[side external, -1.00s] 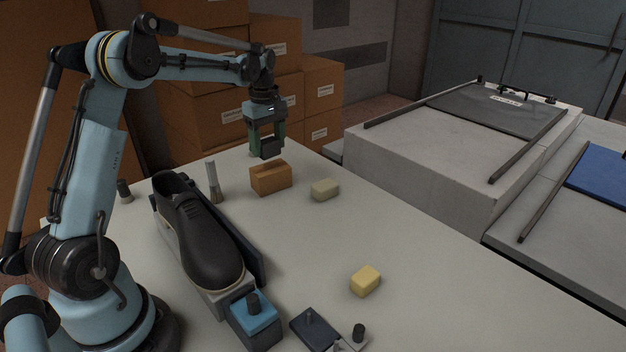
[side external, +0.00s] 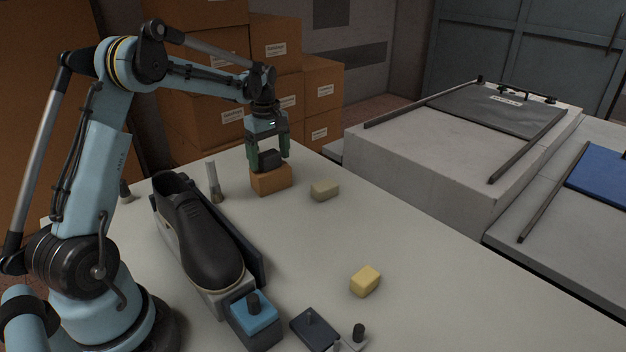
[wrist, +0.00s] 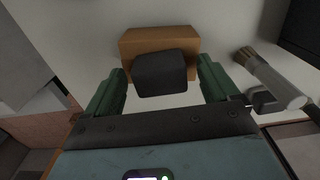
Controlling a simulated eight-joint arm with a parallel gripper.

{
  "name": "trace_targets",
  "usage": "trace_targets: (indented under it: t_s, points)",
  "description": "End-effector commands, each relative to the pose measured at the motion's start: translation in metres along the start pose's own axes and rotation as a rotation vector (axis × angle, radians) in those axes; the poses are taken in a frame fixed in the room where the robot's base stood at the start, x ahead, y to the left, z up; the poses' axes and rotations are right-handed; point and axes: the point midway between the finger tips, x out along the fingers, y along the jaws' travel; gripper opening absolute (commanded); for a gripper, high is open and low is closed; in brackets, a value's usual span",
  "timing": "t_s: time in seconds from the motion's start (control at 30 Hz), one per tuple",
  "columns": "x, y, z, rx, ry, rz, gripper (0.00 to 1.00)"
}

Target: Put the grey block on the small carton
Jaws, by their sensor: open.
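The dark grey block (side external: 269,159) sits on top of the small orange-brown carton (side external: 271,181) on the table. In the wrist view the grey block (wrist: 162,73) lies over the near part of the carton (wrist: 135,43). My gripper (side external: 268,160) is open, its green fingers spread on either side of the block, with a gap between finger and block on each side in the wrist view (wrist: 162,88). The underside of the block and its contact with the carton are hidden.
A beige block (side external: 324,190) lies right of the carton and a yellow block (side external: 365,281) nearer the front. A brush (side external: 213,181) stands to the left. A black shoe (side external: 204,236) is on a stand. The table's right side is clear.

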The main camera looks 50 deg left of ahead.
Motion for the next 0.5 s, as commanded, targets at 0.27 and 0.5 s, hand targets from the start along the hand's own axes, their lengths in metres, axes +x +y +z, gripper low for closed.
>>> trace_targets:
  t_s: [0.27, 0.5]
  points:
    - [-0.011, 0.000, 0.000, 0.000, 0.000, 0.000, 0.88]
    - [-0.054, 0.000, 0.000, 0.000, 0.000, 0.000, 0.88]
